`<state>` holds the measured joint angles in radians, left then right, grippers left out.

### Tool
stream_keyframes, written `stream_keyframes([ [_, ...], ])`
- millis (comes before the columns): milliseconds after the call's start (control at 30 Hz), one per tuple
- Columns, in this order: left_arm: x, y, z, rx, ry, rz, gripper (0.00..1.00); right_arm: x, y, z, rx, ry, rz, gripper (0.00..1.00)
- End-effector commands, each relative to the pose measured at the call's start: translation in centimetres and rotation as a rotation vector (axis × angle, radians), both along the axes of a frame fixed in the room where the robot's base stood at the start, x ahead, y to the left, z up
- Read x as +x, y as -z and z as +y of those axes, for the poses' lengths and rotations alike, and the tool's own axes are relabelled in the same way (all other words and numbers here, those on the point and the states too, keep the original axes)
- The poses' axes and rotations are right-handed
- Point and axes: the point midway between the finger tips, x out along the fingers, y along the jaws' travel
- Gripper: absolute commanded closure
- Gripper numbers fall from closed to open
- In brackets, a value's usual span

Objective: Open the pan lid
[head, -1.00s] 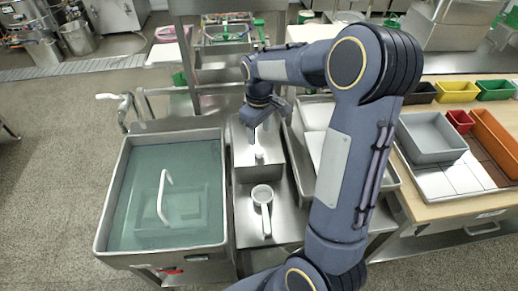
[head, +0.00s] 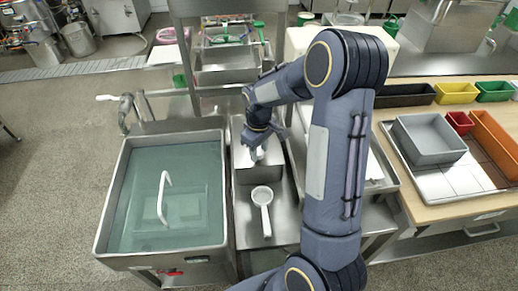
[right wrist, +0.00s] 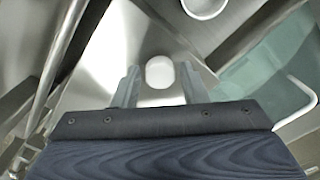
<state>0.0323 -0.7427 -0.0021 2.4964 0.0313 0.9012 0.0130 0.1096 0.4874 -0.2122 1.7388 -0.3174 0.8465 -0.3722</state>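The steel pan lid (head: 242,158) lies flat on a rectangular pan in the middle of the head view, with a white knob (head: 258,154) on top. My right gripper (head: 260,146) points down over the lid. In the right wrist view the white knob (right wrist: 160,72) shows between the two fingers (right wrist: 160,88), with a small gap on each side. The right gripper is open; I cannot tell how far the fingertips are above the lid surface. My left gripper is not in view.
A white ladle or strainer (head: 262,197) lies on the steel counter in front of the pan. A water-filled sink (head: 135,235) with a white handle inside is at left. A grey bin (head: 428,138) and coloured bins stand at right. My right arm covers part of the right counter.

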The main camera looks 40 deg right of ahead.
Motion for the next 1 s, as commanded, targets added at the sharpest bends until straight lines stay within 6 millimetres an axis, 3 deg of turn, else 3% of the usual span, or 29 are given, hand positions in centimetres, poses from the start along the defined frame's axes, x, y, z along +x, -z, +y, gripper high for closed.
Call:
stream_keyframes([
  [33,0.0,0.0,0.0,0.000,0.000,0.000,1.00,0.0,0.0,0.0,0.000,0.000,0.000,0.68],
  [300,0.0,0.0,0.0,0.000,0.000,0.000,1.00,0.0,0.0,0.0,0.000,0.000,0.000,1.00],
  [667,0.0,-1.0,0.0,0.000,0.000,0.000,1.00,0.2,-1.0,-0.1,0.017,0.000,0.029,1.00],
  [1000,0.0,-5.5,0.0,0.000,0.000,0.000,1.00,1.3,-6.0,-0.7,0.064,0.000,0.114,1.00],
])
